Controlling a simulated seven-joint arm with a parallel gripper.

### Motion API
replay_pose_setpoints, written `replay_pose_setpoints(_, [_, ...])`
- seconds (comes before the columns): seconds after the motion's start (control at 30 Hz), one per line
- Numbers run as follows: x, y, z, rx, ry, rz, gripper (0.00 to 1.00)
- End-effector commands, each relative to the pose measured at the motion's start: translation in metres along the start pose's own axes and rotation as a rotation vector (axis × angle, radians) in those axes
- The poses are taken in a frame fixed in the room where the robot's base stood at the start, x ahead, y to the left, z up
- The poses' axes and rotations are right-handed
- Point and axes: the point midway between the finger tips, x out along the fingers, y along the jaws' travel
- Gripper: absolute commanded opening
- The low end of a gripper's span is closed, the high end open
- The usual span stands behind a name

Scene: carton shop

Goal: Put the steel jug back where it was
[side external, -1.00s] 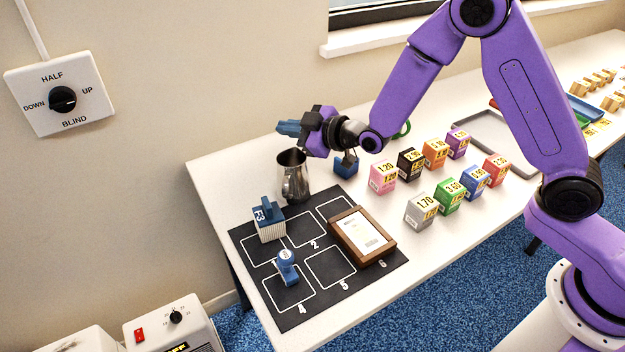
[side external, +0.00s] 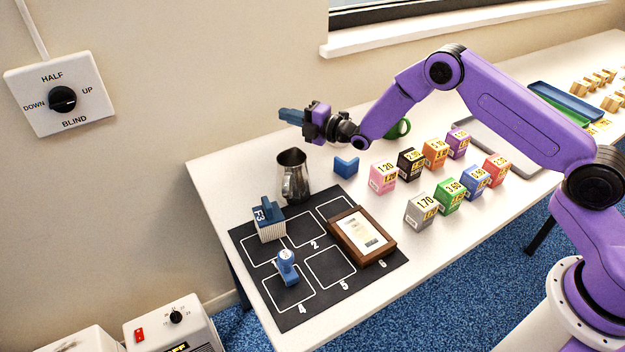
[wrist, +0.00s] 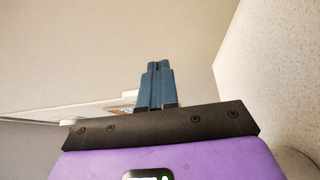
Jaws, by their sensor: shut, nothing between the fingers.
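The steel jug (side external: 293,178) stands upright on the white table, just behind the black numbered mat (side external: 313,297). My gripper (side external: 284,114) is above and behind the jug, apart from it, pointing left toward the wall. Its blue fingers are together and hold nothing. They also show closed in the wrist view (wrist: 158,84), with no jug in that view.
A blue angled block (side external: 346,167) sits right of the jug. Several coloured price boxes (side external: 421,210) stand in rows further right. A green ring-shaped thing (side external: 402,128), a grey tray (side external: 500,150) and a blue tray (side external: 566,102) are behind. A wall switch (side external: 62,98) is at left.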

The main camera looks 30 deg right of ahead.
Motion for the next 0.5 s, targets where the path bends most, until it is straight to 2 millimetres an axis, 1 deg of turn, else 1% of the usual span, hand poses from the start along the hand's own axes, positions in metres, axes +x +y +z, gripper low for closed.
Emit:
replay_pose_setpoints(0.17, [-0.013,0.001,-0.014,0.002,0.002,-0.002,0.00])
replay_pose_setpoints(0.5, [-0.055,0.000,-0.056,0.002,0.003,-0.003,0.00])
